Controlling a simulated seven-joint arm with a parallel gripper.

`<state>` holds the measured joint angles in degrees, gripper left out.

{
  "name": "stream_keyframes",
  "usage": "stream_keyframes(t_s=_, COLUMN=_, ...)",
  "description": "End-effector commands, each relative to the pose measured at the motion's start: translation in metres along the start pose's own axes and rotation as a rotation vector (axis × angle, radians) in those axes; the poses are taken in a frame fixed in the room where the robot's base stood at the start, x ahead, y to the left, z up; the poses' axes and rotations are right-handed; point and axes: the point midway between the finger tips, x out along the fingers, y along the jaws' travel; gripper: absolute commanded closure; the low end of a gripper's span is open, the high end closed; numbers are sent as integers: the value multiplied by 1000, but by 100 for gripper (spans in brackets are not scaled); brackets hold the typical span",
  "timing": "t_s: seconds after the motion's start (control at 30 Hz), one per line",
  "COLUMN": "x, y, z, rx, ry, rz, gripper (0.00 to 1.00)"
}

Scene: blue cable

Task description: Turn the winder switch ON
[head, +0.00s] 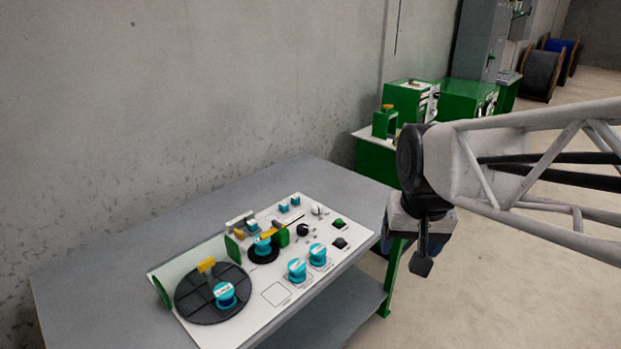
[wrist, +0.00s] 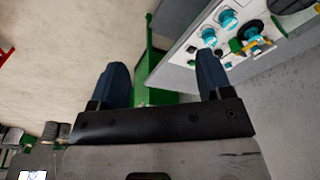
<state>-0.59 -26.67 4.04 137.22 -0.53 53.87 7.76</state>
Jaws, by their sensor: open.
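The white control panel (head: 262,312) lies on the grey table. Its right end carries a black round knob (head: 303,230), a silver knob (head: 318,211), a green switch (head: 340,223) and a black switch (head: 340,243). The labels are too small to read, so I cannot tell which one is the winder switch, or whether it is on. My gripper (head: 423,262) hangs in the air to the right of the panel, past the table's end, touching nothing. In the wrist view my gripper (wrist: 162,80) is open and empty, with the panel (wrist: 185,48) at upper right.
The grey table (head: 110,262) stands by the wall. Green machines (head: 467,98) stand behind. Floor at right is clear.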

Motion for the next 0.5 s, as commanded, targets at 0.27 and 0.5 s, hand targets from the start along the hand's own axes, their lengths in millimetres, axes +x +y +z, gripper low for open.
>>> stream_keyframes(t_s=0.27, x=5, y=-14, z=-65, rx=65, ry=-22, rz=1, gripper=28)
stream_keyframes(t_s=0.5, x=15, y=-27, z=-120, rx=123, ry=-39, rz=3, gripper=28)
